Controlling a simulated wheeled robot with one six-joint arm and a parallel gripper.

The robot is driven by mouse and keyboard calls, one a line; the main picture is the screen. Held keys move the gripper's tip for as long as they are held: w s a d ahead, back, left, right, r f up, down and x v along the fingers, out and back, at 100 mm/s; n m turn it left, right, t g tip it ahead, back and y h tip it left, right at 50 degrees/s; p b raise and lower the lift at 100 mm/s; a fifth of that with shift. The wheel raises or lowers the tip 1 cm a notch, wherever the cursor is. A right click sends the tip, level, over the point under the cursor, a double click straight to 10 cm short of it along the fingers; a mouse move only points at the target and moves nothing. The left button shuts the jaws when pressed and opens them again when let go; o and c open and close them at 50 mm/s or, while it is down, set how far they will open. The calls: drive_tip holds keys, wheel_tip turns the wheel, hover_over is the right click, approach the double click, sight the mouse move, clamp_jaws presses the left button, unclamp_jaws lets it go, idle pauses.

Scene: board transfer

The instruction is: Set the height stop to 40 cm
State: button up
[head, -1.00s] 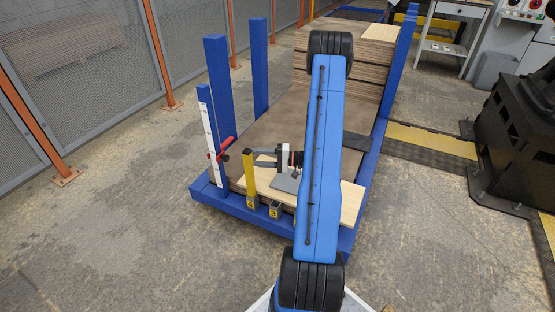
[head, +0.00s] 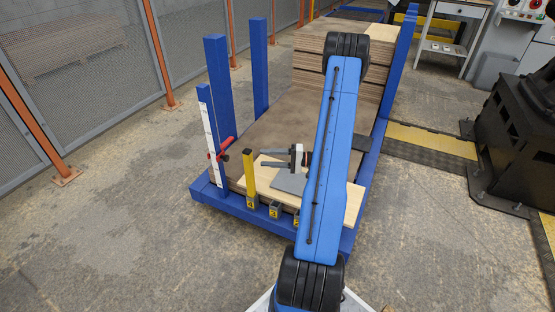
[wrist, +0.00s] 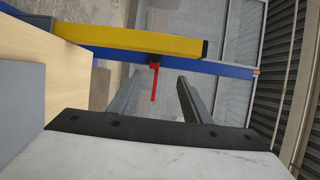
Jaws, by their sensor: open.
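The height stop (head: 222,149) is a red slider with a red handle on a white scale strip (head: 211,135). The strip runs up a blue post at the front left of the pallet frame. The scale figures are too small to read. My gripper (head: 262,158) is open and empty, to the right of the stop and apart from it, fingers pointing left. In the wrist view the red stop (wrist: 154,62) appears beyond and between the two open fingers (wrist: 159,80). A yellow post (wrist: 130,38) crosses that view beside the stop.
A tall yellow post (head: 250,180) marked 4 stands between the stop and my gripper's near side, with shorter numbered posts (head: 275,211) beside it. A pale board (head: 350,203) and grey plate (head: 290,183) lie under my gripper. Stacked boards (head: 309,61) stand behind.

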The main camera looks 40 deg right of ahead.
drive_tip(key=shift+v, duration=2)
